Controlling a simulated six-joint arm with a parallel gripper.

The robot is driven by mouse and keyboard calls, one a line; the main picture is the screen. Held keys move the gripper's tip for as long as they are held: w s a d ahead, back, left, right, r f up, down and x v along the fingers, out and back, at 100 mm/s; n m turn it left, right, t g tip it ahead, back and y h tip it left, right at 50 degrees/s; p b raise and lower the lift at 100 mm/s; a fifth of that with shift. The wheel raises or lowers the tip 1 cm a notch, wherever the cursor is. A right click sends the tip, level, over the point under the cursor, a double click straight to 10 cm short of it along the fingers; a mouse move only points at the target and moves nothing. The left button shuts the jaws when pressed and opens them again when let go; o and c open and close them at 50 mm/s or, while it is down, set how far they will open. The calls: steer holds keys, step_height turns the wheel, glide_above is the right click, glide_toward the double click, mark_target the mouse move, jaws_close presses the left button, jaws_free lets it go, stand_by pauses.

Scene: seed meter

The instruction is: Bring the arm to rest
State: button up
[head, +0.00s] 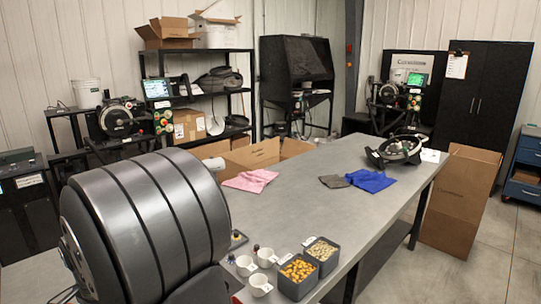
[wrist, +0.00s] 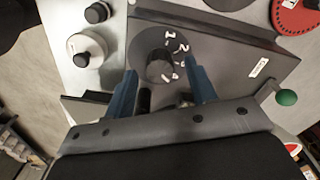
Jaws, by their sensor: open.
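In the wrist view my gripper (wrist: 159,72) is open, with two blue fingers spread apart and nothing held between them. A dark round knob (wrist: 160,66) with the white digits 1 to 4 around it sits on a dark grey panel (wrist: 228,62) beyond the fingers. The fingertips show on either side of the knob; I cannot tell whether they touch it. My gripper does not show clearly in the head view.
A green ball handle (wrist: 286,97) and a red dial (wrist: 296,16) are to the right in the wrist view. In the head view a grey table (head: 300,190) holds two seed bins (head: 299,293), white cups (head: 260,286), pink (head: 250,180) and blue (head: 371,181) cloths, and a round device (head: 396,150).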

step_height(320, 180, up, 17)
step_height(320, 180, down, 17)
steer(key=shift+r, duration=0.1)
steer(key=shift+f, duration=0.35)
steer(key=n, duration=1.3)
steer(key=shift+n, duration=2.4)
